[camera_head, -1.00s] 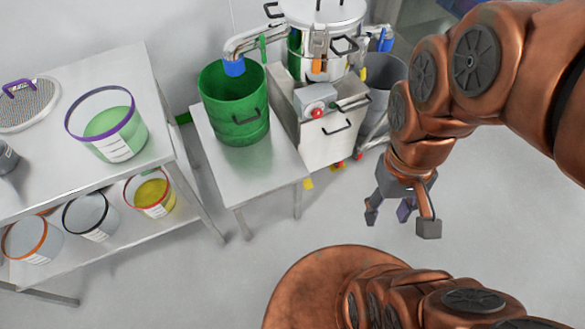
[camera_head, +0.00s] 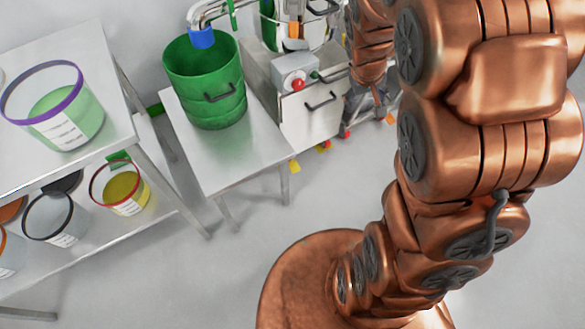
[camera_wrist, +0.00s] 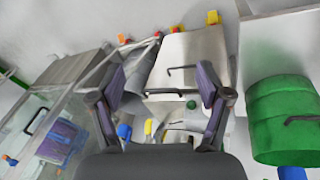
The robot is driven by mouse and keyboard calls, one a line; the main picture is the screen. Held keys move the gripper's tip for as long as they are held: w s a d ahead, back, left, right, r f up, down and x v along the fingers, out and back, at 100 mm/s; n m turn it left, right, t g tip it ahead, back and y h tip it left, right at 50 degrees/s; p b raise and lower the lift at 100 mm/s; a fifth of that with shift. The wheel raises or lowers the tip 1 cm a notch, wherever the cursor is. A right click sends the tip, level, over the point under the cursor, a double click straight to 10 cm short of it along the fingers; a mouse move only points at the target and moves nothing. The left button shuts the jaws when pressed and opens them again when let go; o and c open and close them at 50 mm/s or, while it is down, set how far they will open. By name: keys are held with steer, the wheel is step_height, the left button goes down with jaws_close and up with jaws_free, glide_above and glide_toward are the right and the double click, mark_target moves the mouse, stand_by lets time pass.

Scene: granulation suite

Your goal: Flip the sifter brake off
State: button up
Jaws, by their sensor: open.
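I cannot tell which is the brake. In the wrist view the sifter body (camera_wrist: 190,58) lies beyond my gripper (camera_wrist: 162,82), with coloured wheel parts (camera_wrist: 157,35) along its far edge. My gripper is open and empty, its purple-padded fingers apart. In the head view my arm mostly hides it.
The green drum (camera_head: 204,85) stands on a low steel table (camera_head: 235,150), left of the sifter. A steel shelf unit (camera_head: 150,160) with several tubs is at the left. The floor (camera_head: 240,275) in front is clear.

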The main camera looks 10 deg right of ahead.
steer(key=w+d+f+n+t+b, duration=0.15)
steer(key=w+f+b, duration=0.35)
steer(key=f, duration=0.6)
steer(key=w+d+f+n+t+b, duration=0.1)
steer(key=w+d+f+b, duration=0.15)
steer(key=w+f, duration=0.75)
steer(key=w+d+f+n+t+b, duration=0.15)
steer(key=w+f+b, duration=0.25)
steer(key=f, duration=0.9)
steer(key=t+y+b, duration=0.5)
steer(key=b, duration=0.6)
glide_toward(293, 164)
steer(key=w+d+r, duration=0.2)
steer(key=w+d, duration=0.1)
steer(key=d, duration=0.2)
steer(key=s+a+f+t+y+b, duration=0.1)
steer(key=a+f+t+y+b, duration=0.1)
steer(key=a+f, duration=0.3)
steer(key=shift+b+x, duration=1.05)
steer(key=shift+x, duration=1.85)
steer(key=shift+w+a+f, duration=0.1)
steer(key=shift+w+f, duration=0.15)
steer(key=shift+w, duration=0.4)
steer(key=c, duration=1.2)
